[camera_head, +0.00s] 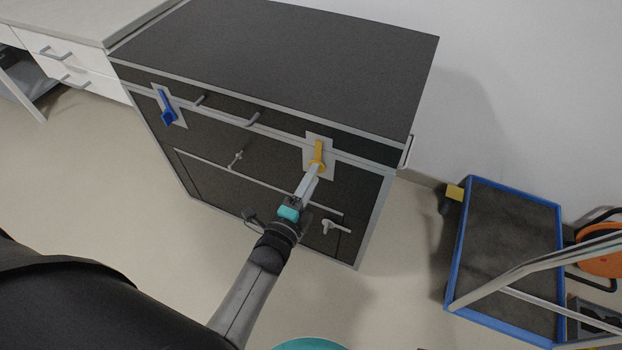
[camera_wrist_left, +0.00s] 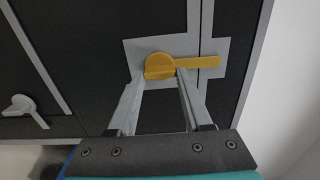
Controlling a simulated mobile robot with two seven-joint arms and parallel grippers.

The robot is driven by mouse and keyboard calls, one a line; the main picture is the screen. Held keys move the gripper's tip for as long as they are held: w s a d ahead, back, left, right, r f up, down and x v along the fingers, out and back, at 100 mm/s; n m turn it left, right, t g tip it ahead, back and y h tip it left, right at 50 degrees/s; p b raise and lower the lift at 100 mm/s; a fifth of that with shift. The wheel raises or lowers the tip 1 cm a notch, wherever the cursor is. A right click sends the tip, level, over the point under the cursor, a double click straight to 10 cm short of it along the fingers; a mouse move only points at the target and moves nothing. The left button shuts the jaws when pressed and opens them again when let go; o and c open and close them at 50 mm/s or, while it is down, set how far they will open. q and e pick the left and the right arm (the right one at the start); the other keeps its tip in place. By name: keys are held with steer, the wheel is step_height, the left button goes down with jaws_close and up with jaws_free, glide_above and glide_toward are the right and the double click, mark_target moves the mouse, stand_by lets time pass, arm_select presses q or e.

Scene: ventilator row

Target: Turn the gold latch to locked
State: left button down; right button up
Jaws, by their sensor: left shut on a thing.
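The gold latch (camera_head: 319,152) is on a light grey plate on the front of a dark cabinet, near its right side. Its bar points up from a round knob in the head view. In the left wrist view the latch (camera_wrist_left: 160,66) shows its bar pointing right across the seam strip. My left gripper (camera_head: 313,171) reaches it from below. In the left wrist view its fingers (camera_wrist_left: 161,74) are on either side of the knob, shut on it. My right gripper is not in view.
A blue latch (camera_head: 167,108) is on the cabinet's left. Handles (camera_head: 254,119) and a grey T-shaped knob (camera_head: 330,226) stick out of the front. A blue-edged cart (camera_head: 511,250) stands to the right. Open floor lies left of my arm.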

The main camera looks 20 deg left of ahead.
arm_select(q)
steer(key=shift+c, duration=1.6)
jaws_free()
steer(key=shift+s, duration=0.1)
steer(key=s+p, duration=0.3)
steer(key=s, duration=1.2)
steer(key=shift+a, duration=0.25)
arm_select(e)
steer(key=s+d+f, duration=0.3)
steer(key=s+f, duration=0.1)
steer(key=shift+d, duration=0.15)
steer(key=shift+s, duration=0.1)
